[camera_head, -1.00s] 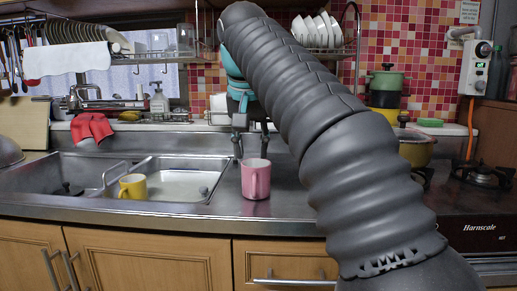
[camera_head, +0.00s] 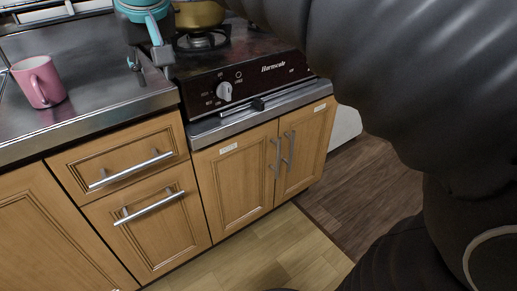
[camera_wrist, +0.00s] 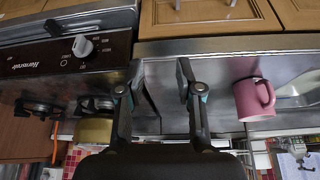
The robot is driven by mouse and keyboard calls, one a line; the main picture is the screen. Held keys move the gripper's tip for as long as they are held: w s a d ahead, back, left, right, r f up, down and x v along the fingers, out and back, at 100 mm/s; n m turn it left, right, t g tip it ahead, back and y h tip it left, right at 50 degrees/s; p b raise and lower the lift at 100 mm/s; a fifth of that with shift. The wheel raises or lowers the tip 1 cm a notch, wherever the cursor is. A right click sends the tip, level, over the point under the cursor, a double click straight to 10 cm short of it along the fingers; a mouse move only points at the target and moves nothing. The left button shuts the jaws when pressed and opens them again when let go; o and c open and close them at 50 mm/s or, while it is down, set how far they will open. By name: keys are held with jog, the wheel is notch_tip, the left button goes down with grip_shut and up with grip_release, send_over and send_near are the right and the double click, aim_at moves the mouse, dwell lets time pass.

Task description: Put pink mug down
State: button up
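The pink mug (camera_head: 40,82) stands upright on the steel counter (camera_head: 88,100) near the left edge of the head view, its handle facing the camera. It also shows in the wrist view (camera_wrist: 252,99), to the right of the fingers. My gripper (camera_head: 148,62) is to the right of the mug in the head view, apart from it, above the counter beside the stove. In the wrist view my gripper (camera_wrist: 155,82) has its two fingers spread, with only bare steel visible between them.
A dark stove (camera_head: 245,80) with a brass-coloured pot (camera_head: 199,14) adjoins the counter on the right. Wooden drawers (camera_head: 125,165) and cupboard doors (camera_head: 240,178) lie below. The counter between mug and gripper is clear. The sink (camera_wrist: 297,92) lies beyond the mug in the wrist view.

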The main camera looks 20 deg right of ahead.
jog(key=s+d+f+m, duration=0.1)
jog(key=s+d+f, duration=0.5)
jog(key=f, duration=0.5)
jog(key=s+d+f, duration=0.7)
jog(key=s+f, duration=0.3)
jog(key=f, duration=0.1)
jog(key=shift+d+m+t+h, duration=0.3)
jog(key=shift+m+t, duration=0.1)
